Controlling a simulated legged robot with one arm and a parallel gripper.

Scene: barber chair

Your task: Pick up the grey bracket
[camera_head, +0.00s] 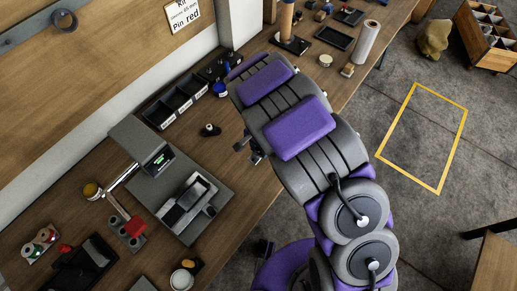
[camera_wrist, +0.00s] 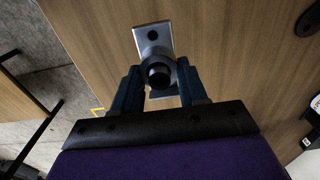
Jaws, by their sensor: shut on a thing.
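The grey bracket (camera_wrist: 153,34) shows in the wrist view as a flat metal plate with a dark hole near its far end. A dark round part sits at its middle, between the fingers. My gripper (camera_wrist: 160,78) has its two dark blue fingers closed on either side of the bracket. The lower part of the bracket shows between the fingers, above the gripper's black bar. In the head view my gripper (camera_head: 250,148) is over the front part of the bench, and the bracket is too small or hidden there to make out. I cannot tell how far it is above the wood.
The wooden bench (camera_head: 232,190) holds a grey scale (camera_head: 188,205) at left, black bins (camera_head: 177,102) behind and a small dark item (camera_head: 210,130) near my gripper. A black tray (camera_head: 334,38) lies farther along. A yellow floor outline (camera_head: 440,188) is at right.

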